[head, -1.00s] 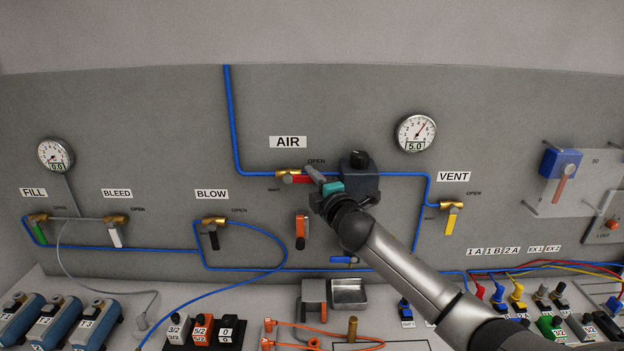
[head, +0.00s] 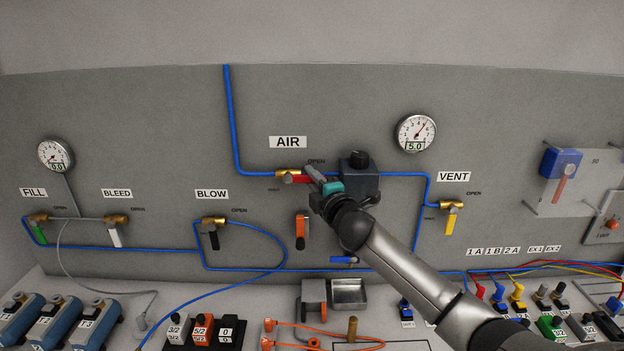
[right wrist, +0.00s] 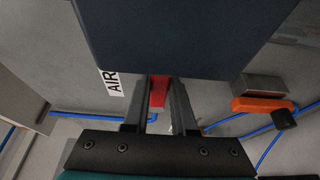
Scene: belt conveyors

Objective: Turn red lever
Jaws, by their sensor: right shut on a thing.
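The red lever (head: 299,179) is on the brass valve (head: 286,172) below the AIR label (head: 288,142). It points to the right, roughly along the blue pipe. My right gripper (head: 311,173) reaches it from the lower right and is shut on its outer part. In the right wrist view the red lever (right wrist: 158,92) shows between the two fingers (right wrist: 158,108); a dark block hides the fingertips' far side. My left gripper is not in view.
A dark regulator block (head: 359,183) sits right beside my right gripper and fills the top of the right wrist view (right wrist: 175,35). An orange-handled part (head: 301,229) hangs below the lever. A gauge (head: 416,132) reads 5.0. Blue pipes run along the panel.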

